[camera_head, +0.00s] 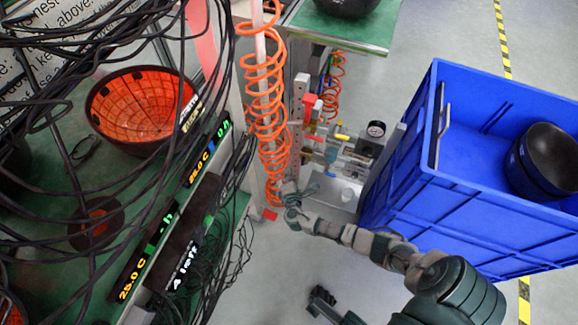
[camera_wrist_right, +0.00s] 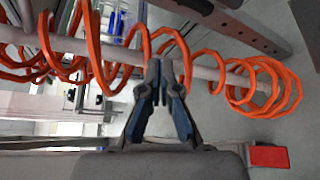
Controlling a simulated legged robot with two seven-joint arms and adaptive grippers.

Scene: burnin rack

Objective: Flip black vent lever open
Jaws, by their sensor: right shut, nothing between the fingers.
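I cannot pick out a black vent lever in either view. My right gripper (camera_head: 291,200) is at the foot of the orange coiled hose (camera_head: 262,90), beside the rack's end. In the right wrist view its fingertips (camera_wrist_right: 162,75) are together with nothing between them, in front of the coils (camera_wrist_right: 110,60) and a pale pole (camera_wrist_right: 205,72). I cannot tell whether the fingers touch the hose. A dark part (camera_head: 322,300) at the bottom middle of the head view looks like my left gripper; its jaws are unclear.
A blue crate (camera_head: 440,205) holding black bowls (camera_head: 550,155) fills the right. A rack with black cables, an orange-lined bowl (camera_head: 140,105) and lit displays is at left. A red block (camera_wrist_right: 268,157) is near the gripper.

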